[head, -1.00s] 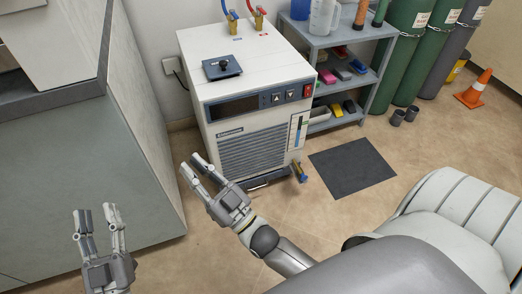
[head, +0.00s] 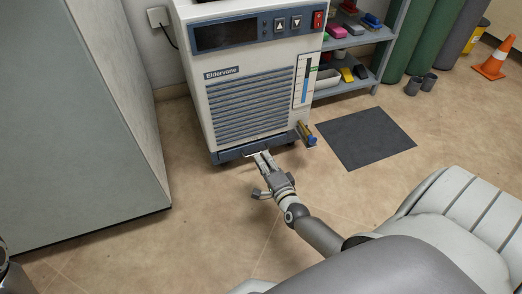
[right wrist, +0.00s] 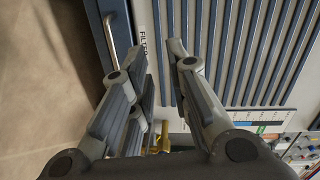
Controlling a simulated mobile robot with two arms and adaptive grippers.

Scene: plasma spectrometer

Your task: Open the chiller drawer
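The chiller (head: 262,75) is a white cabinet with a grey-blue louvred front, standing on the floor in the upper middle of the head view. A dark blue drawer front (head: 232,153) runs along its bottom edge. In the right wrist view the dark blue drawer front (right wrist: 96,12) carries a metal bar handle (right wrist: 111,38), left of a "FILTER" label. My right gripper (head: 262,158) is at the chiller's foot; its fingers partly hide the drawer. In the right wrist view the gripper (right wrist: 178,52) is open and empty, its fingertips right of the handle. My left gripper is out of view.
A yellow and blue fitting (head: 306,134) sticks out at the chiller's lower right corner. A dark mat (head: 366,138) lies to the right, before a shelf unit (head: 352,88). A grey-green cabinet (head: 75,130) stands at left.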

